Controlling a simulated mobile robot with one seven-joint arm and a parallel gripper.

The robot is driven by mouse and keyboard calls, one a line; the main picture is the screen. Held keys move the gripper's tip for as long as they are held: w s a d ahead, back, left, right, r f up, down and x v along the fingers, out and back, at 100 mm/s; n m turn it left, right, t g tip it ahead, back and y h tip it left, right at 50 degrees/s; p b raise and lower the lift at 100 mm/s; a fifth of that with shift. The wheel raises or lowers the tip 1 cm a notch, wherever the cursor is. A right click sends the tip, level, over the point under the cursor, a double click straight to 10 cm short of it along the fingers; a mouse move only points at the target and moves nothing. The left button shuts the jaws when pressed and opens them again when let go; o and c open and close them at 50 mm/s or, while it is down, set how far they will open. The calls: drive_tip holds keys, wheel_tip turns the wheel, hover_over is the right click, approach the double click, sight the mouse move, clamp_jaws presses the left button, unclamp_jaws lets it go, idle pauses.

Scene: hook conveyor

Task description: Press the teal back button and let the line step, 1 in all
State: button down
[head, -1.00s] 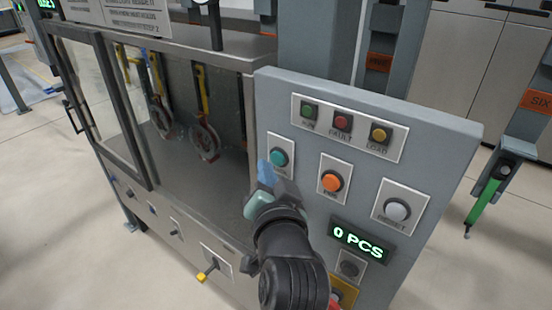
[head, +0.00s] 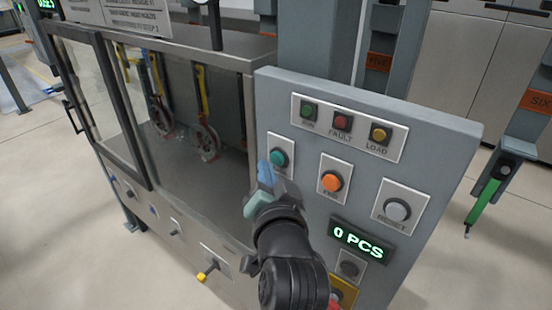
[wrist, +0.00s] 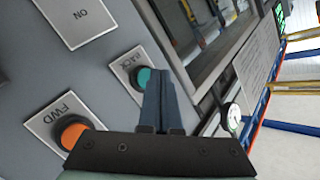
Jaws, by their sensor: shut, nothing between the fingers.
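The teal back button (head: 278,157) sits on a white plate at the upper left of the grey control panel (head: 300,215). It also shows in the wrist view (wrist: 144,78), with a plate lettered BACK. My gripper (head: 264,170) is shut and empty, with its blue fingertips just below the teal button in the head view. In the wrist view my fingers (wrist: 160,85) point at the button and cover part of it. I cannot tell whether they touch it. Behind glass on the left, wheel-like parts (head: 206,140) hang from yellow hangers.
The orange FWD button (head: 331,181) is close to the right of my gripper. A grey reset button (head: 397,210), a display (head: 358,240) reading 0 PCS and green, red and yellow lamps share the panel. The cabinet's metal edge (head: 249,130) is just left.

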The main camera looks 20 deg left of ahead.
drive_tip(key=shift+w+d, duration=0.1)
drive_tip(key=shift+w, duration=0.05)
drive_tip(key=shift+w, duration=0.25)
